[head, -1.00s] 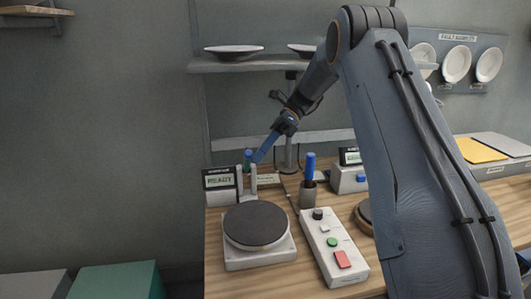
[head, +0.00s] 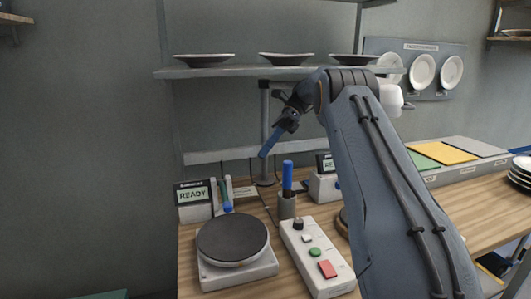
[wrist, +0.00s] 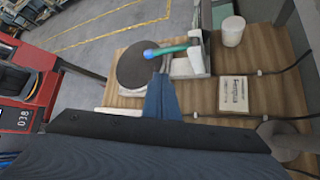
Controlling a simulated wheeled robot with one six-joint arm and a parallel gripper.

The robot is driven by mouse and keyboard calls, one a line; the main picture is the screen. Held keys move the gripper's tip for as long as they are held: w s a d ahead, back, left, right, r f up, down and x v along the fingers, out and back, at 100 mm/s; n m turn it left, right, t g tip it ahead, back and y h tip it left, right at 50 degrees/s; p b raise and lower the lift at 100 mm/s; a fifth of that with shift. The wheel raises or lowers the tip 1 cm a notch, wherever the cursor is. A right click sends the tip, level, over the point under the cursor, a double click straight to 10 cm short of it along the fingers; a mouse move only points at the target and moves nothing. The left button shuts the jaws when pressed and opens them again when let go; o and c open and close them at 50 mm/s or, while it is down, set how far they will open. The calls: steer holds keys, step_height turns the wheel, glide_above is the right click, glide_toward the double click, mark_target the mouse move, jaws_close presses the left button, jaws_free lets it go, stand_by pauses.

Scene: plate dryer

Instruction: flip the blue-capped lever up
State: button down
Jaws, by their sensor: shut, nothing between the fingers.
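The blue-capped lever (head: 228,206) stands at the back left of the bench, beside the READY display. It is down: its blue cap points toward the plate stand, at the front of its grey bracket. In the wrist view the lever (wrist: 172,49) shows a green shaft lying out flat from the bracket, its blue cap over the edge of the dark round plate (wrist: 138,64). My gripper (head: 264,155) has its blue fingers shut and empty, pointing down above and behind the lever, apart from it. The fingertips (wrist: 160,80) appear just below the lever in the wrist view.
The READY display (head: 192,194) sits left of the lever. A cup (head: 287,207) with a blue-handled tool stands to its right. A control box (head: 318,256) with buttons lies in front. A shelf with plates (head: 280,72) runs behind.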

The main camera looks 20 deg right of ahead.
steer(key=shift+a, duration=0.1)
stand_by(0.4)
steer(key=n+t+b, duration=0.3)
steer(key=t+b, duration=0.2)
glide_toward(224, 194)
steer(key=s+d+f, duration=0.1)
steer(key=s+d, duration=0.2)
steer(key=s, duration=0.3)
steer(key=shift+d+f, duration=0.2)
steer(key=shift+f, duration=0.15)
steer(key=p+x, duration=0.1)
steer(key=x, duration=0.9)
steer(key=shift+d+p, duration=0.1)
steer(key=shift+p, duration=0.25)
steer(key=shift+d+r, duration=0.1)
